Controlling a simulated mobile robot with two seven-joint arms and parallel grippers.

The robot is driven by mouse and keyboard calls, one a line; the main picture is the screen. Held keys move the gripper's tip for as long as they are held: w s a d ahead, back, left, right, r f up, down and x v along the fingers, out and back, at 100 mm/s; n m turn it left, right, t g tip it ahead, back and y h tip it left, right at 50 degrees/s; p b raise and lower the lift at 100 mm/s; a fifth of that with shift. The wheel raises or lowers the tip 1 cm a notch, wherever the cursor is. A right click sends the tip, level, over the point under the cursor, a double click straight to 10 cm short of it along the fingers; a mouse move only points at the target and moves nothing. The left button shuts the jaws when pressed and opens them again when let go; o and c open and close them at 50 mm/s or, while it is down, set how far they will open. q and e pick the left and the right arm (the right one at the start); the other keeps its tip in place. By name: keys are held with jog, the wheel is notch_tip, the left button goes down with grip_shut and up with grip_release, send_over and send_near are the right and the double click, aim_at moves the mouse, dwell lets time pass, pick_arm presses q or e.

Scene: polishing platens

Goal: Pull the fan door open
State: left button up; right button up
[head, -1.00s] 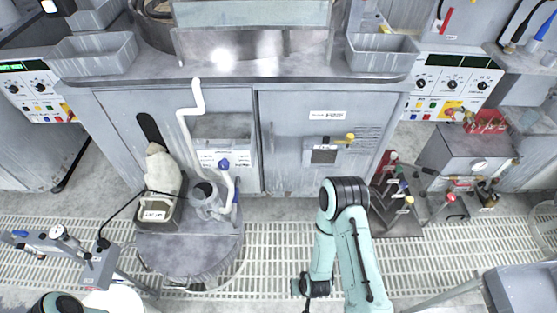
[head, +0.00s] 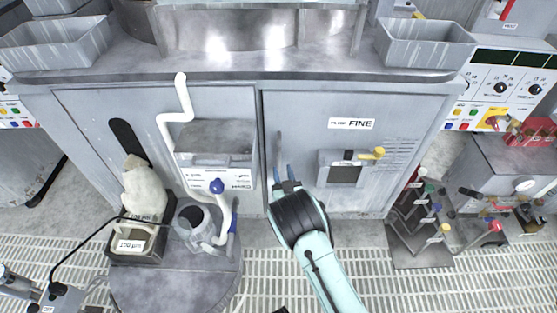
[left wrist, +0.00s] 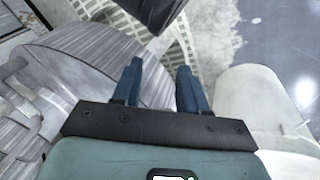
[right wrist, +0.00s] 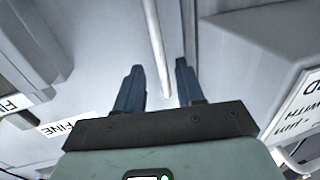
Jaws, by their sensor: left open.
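The cabinet door (head: 310,118) with a "FINE" label and vent slots at its right stands closed in the head view. Its thin upright bar handle (head: 279,152) runs near the left edge. My right gripper (head: 287,183) is at the lower part of this handle. In the right wrist view the handle (right wrist: 156,45) comes down between the open blue fingers (right wrist: 158,80), with space on both sides; no grip shows.
A box with a yellow-handled valve (head: 378,153) sits on the door. Left of the door are a grey bin (head: 215,165) and a white pipe (head: 165,130). A round stand (head: 170,285) holds a sack and a jug.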

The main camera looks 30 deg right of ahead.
aim_at(279, 160)
jog(key=b+x, duration=0.1)
jog(key=x, duration=0.5)
jog(key=shift+f, duration=0.15)
pick_arm(q)
jog(key=shift+s+a+f+g, duration=0.1)
jog(key=shift+s+a+f, duration=0.1)
jog(key=shift+f, duration=0.3)
jog(key=shift+s+a+f+g, duration=0.1)
jog(key=shift+s+f, duration=0.15)
jog(key=shift+f, duration=0.2)
jog(key=shift+s+a+f+g, duration=0.1)
jog(key=shift+s+a+f, duration=0.1)
jog(key=shift+f, duration=0.3)
pick_arm(e)
jog(key=shift+w+d, duration=0.2)
jog(key=shift+w, duration=0.3)
pick_arm(q)
jog(key=shift+d, duration=0.1)
pick_arm(e)
grip_shut()
